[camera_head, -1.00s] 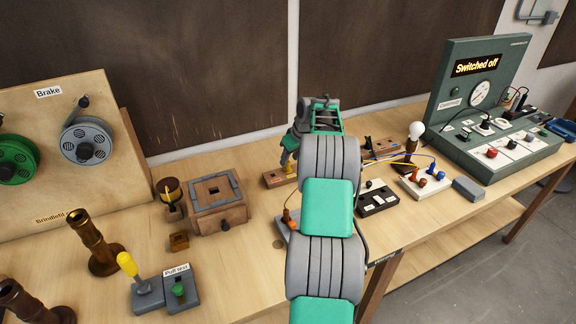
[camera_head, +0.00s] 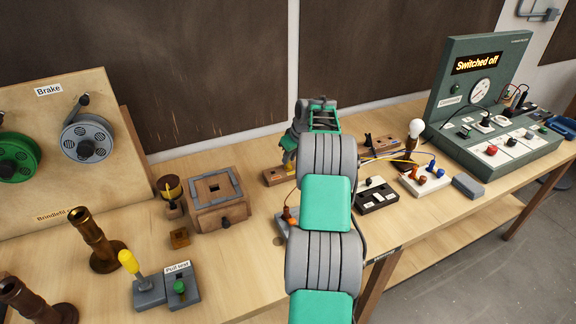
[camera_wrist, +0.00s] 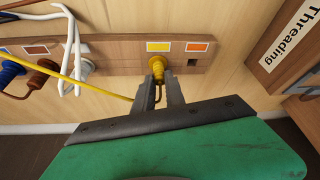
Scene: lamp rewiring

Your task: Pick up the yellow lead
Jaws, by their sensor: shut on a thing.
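The yellow lead's plug (camera_wrist: 158,68) sits at the wooden strip (camera_wrist: 125,48), just below a yellow label (camera_wrist: 158,46). My gripper (camera_wrist: 159,82) is shut on this plug, with a grey finger on either side of it. The yellow cable (camera_wrist: 85,88) runs off to the left in the wrist view. In the head view my gripper (camera_head: 289,160) is low over the wooden strip (camera_head: 277,176) at the back of the bench, and my arm hides much around it. I cannot tell whether the plug is still seated in the strip.
Blue (camera_wrist: 10,71) and brown plugs (camera_wrist: 42,73) and a looped white cord (camera_wrist: 72,60) are to the left. A wooden "Threading" block (camera_wrist: 285,50) stands to the right.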

